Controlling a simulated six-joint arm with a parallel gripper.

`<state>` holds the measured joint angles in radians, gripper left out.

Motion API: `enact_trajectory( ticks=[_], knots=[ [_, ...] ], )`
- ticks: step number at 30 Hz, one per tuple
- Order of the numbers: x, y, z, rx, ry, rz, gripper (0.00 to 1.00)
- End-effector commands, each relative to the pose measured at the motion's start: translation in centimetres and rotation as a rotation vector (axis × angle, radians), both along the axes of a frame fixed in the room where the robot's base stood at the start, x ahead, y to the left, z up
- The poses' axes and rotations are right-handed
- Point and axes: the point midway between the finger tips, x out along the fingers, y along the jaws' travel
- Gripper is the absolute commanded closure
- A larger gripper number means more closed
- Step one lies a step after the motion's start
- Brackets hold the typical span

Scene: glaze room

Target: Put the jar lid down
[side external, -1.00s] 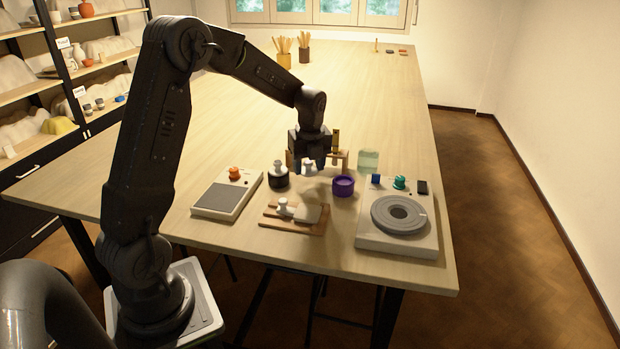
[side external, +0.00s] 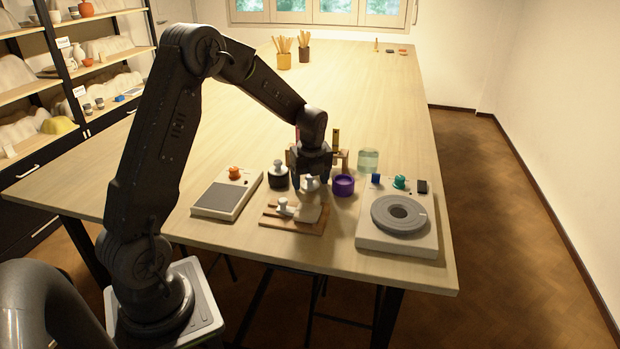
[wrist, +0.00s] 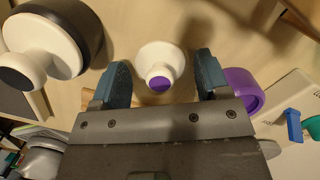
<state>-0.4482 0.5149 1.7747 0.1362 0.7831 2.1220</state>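The jar lid (side external: 311,185) is white with a knob; in the wrist view the lid (wrist: 160,60) shows a purple knob top. It appears to rest flat on the table, behind the wooden board and left of the purple jar. My gripper (side external: 311,184) is low over the lid. In the wrist view my gripper (wrist: 165,62) is open, its two blue-grey fingers on either side of the knob with a gap on each side. The purple jar (side external: 343,187) is open-topped; it also shows just right of the right finger (wrist: 242,92).
A black jar (side external: 278,181) with a white lid stands close on the left. The wooden board (side external: 296,228) holds another knobbed item in front. A scale (side external: 226,196) lies left and a grey turntable device (side external: 398,243) right. A wooden rack (side external: 342,153) stands behind.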

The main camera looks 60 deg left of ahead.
Motion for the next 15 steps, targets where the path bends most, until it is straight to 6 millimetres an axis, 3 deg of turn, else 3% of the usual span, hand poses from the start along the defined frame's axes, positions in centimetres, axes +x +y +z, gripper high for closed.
enact_trajectory(
  ticks=[10, 15],
  knots=[
    [0.0, 0.0, 0.2, 0.0, 0.0, 0.0, 0.22],
    [0.1, -0.2, 1.9, 0.002, -0.004, 0.0, 0.22]
  ],
)
